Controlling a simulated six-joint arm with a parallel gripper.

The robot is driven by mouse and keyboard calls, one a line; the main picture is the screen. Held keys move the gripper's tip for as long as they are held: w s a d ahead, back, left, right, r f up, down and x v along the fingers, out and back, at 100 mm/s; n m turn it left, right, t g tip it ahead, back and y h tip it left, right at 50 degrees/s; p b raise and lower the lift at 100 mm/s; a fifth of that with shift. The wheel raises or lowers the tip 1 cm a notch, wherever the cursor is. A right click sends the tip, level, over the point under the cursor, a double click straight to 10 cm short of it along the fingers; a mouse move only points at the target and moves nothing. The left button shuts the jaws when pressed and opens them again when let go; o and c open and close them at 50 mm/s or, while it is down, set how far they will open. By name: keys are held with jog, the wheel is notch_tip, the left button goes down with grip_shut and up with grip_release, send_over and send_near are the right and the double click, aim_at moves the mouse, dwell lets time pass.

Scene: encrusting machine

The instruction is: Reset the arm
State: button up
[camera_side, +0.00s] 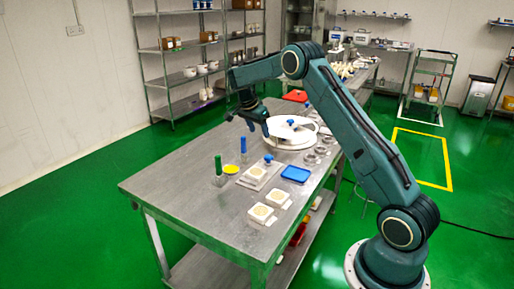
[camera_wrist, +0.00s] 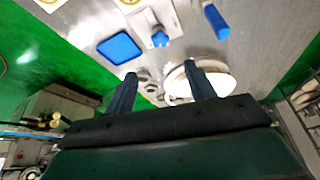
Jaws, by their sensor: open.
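My gripper (camera_side: 248,124) hangs above the steel table with its two fingers spread apart. Nothing shows between the fingers. In the wrist view the gripper (camera_wrist: 160,72) also shows two separate fingers. My arm is bent at the elbow, reaching from its base at the lower right over the table. In the side view the gripper is left of a round white machine top (camera_side: 291,131) and well above the tabletop.
The steel table (camera_side: 180,188) carries a blue tray (camera_side: 296,174), white blocks with round tops (camera_side: 262,212), a yellow disc (camera_side: 231,169), a green-handled tool (camera_side: 218,166) and a blue-handled tool (camera_side: 243,146). Metal rings (camera_side: 311,159) lie by the right edge. The front left tabletop is clear.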

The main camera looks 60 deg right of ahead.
jog(key=shift+r, duration=0.15)
jog(key=s+a+r+n+t+y, duration=0.1)
jog(key=s+a+r+n+t, duration=0.1)
jog(key=s+a+r+n, duration=0.55)
jog(key=s+a+r+n+t, duration=0.2)
jog(key=s+a+r+n, duration=0.15)
jog(key=a+r, duration=0.65)
jog(key=s+a+f+n+t+y, duration=0.1)
jog(key=s+a+n, duration=0.3)
jog(key=s+a, duration=0.3)
jog(key=s+a+f+n+t+y, duration=0.1)
jog(key=s+a+n, duration=0.4)
jog(key=s, duration=0.9)
jog(key=shift+a+f+n+t+y, duration=0.3)
jog(key=shift+a+f+y, duration=0.25)
jog(key=shift+a, duration=0.45)
